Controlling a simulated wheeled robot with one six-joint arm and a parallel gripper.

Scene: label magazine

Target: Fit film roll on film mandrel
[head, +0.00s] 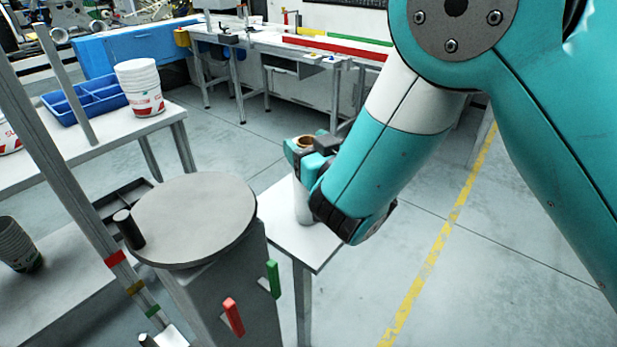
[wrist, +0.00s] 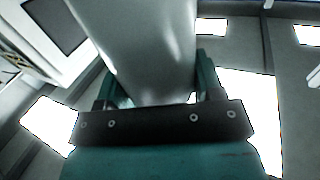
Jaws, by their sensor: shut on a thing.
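The film roll (head: 303,203) is a white upright cylinder with a brown core showing at its top. My gripper (head: 306,152) is shut around its upper part. In the wrist view the pale roll (wrist: 145,45) fills the space between the fingers of my gripper (wrist: 158,88). The roll's lower end shows against the small white table (head: 318,245); I cannot tell whether it touches. A short dark upright peg (head: 128,229), apparently the film mandrel, stands at the left edge of a round grey plate (head: 195,222), left of my gripper, with nothing on it.
A slanted grey post (head: 70,180) with coloured bands stands left of the plate. Red (head: 233,316) and green (head: 273,279) handles stick out below it. A left table holds a white bucket (head: 139,88) and blue tray (head: 85,105). Open floor lies right.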

